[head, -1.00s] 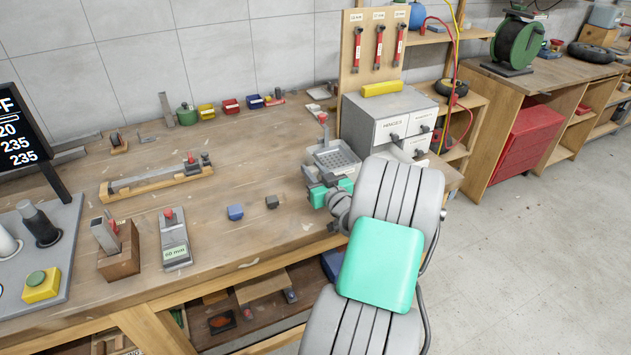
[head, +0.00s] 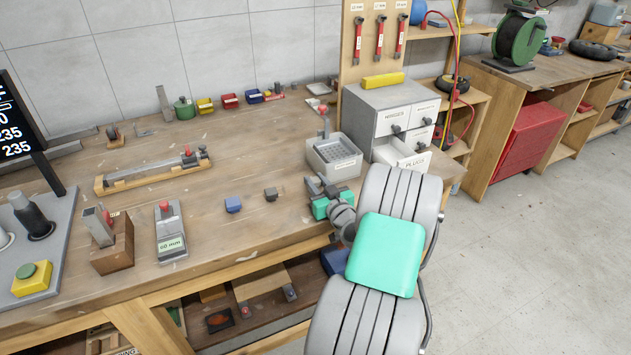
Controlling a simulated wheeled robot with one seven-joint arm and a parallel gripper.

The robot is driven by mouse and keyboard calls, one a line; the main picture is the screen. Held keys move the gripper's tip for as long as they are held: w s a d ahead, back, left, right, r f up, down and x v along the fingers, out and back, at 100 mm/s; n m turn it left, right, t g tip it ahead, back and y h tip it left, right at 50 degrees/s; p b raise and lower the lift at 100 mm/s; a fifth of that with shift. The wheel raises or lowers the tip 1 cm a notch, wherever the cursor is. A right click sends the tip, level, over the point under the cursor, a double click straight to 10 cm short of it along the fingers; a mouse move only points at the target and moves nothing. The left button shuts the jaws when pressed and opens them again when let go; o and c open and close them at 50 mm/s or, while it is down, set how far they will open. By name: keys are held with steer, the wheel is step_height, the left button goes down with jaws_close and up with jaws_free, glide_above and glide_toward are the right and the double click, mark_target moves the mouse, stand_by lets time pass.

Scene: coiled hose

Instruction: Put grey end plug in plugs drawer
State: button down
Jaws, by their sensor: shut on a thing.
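My gripper (head: 318,184) is just in front of the grey tray, near the bench's front edge. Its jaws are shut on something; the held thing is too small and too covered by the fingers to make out. A small dark grey block (head: 270,194) lies on the bench left of my gripper, apart from it; I cannot tell whether it is the grey end plug. The plugs drawer (head: 413,163), labelled PLUGS, is the lower front drawer of the grey cabinet (head: 370,110) and is pulled out. My arm covers part of the space below it.
The grey tray (head: 318,168) stands between my gripper and the cabinet. A blue block (head: 233,204) lies left of the dark grey block.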

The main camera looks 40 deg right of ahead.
steer(key=shift+f+b, duration=0.65)
steer(key=shift+b, duration=0.05)
steer(key=c, duration=1.1)
jaws_free()
steer(key=shift+o, duration=0.2)
